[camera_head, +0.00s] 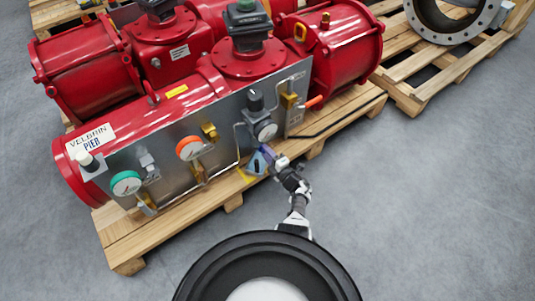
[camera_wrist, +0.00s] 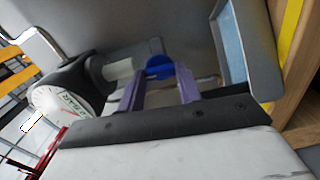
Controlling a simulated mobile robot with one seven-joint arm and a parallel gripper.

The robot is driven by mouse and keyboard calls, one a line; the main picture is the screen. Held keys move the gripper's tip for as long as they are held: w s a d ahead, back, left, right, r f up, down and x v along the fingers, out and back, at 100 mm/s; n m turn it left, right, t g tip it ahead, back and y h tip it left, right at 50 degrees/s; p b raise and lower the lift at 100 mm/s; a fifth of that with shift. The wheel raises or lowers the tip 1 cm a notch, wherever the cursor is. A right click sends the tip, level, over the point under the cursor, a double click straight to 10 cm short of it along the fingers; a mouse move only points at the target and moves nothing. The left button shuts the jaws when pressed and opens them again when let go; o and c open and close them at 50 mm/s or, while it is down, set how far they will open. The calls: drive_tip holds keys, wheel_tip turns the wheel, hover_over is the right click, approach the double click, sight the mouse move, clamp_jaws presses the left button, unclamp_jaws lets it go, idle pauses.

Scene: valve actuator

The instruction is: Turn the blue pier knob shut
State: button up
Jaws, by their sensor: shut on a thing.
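The blue pier knob (camera_wrist: 159,66) sits at the front panel, between the two purple fingers of my gripper (camera_wrist: 159,76) in the wrist view. My gripper is shut on it. In the head view my gripper (camera_head: 271,158) reaches the lower right part of the grey panel (camera_head: 222,122), below a gauge. The knob itself is hidden or too small to make out there. Part of the knob is covered by the fingers in the wrist view.
A black-bodied gauge (camera_wrist: 62,103) is left of the fingers, and a grey-framed blue plate (camera_wrist: 233,50) is right of them. The red actuator (camera_head: 190,85) stands on a wooden pallet (camera_head: 125,240). Grey floor (camera_head: 430,200) is clear to the right.

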drive_tip(key=shift+m, duration=8.4)
drive_tip(key=o, duration=1)
